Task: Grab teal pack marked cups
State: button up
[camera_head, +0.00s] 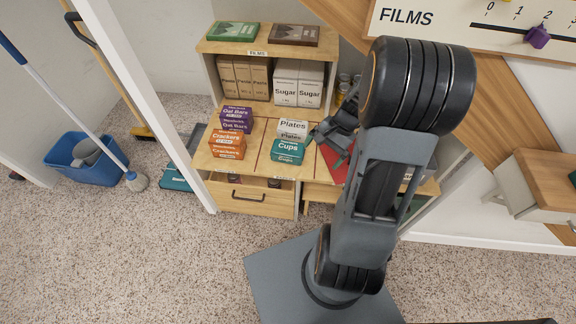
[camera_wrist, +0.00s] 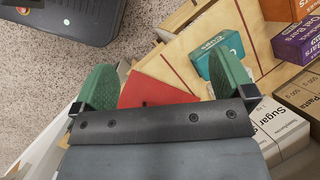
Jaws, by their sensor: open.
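The teal pack marked Cups (camera_head: 288,151) sits on the wooden shelf top, in front of the white pack marked Plates (camera_head: 293,129). In the wrist view the teal pack (camera_wrist: 217,57) shows beyond my right-hand finger, which hides part of it. My gripper (camera_head: 335,132) is just right of the packs in the head view, partly hidden by my arm. In the wrist view my gripper (camera_wrist: 166,82) has its two green fingers spread wide, with no pack between them. A red flat thing (camera_wrist: 155,90) lies below the gap.
Orange Crackers packs (camera_head: 227,145) and purple Oat Bars packs (camera_head: 236,119) stand left of the teal pack. Sugar bags (camera_head: 298,84) and Pasta packs (camera_head: 246,78) fill the shelf behind. A strip of bare wood separates the crackers and the teal pack.

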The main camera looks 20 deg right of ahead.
jog(key=w+d+f+m+t+y+b, duration=0.2)
jog(key=w+d+f+m, duration=0.1)
jog(key=f+m, duration=0.1)
jog(key=w+d+f+m+t+y+b, duration=0.1)
jog(key=w+d+f+m+t+b, duration=0.1)
jog(key=w+d+f+m, duration=0.1)
jog(key=w+d+f+m+t+y+b, duration=0.2)
jog(key=w+d+f+m+t, duration=0.1)
jog(key=f+m, duration=0.2)
notch_tip(320, 180, down, 2)
jog(key=shift+m+y, duration=0.3)
jog(key=w+a+m, duration=0.1)
jog(key=w, duration=0.1)
jog(key=b, duration=0.2)
send_near(295, 149)
jog(key=shift+w+a+f+t, duration=0.2)
jog(key=shift+w+a+f, duration=0.15)
jog(key=shift+a+f, duration=0.25)
jog(key=shift+w+a+f+t, duration=0.2)
jog(key=shift+w+a+f, duration=0.25)
jog(key=shift+a, duration=0.2)
jog(key=shift+b+x, duration=1.15)
jog(key=shift+x, duration=2.05)
jog(key=shift+a+r, duration=0.1)
jog(key=shift+r, duration=0.1)
jog(key=shift+c, duration=0.2)
jog(key=c, duration=0.8)
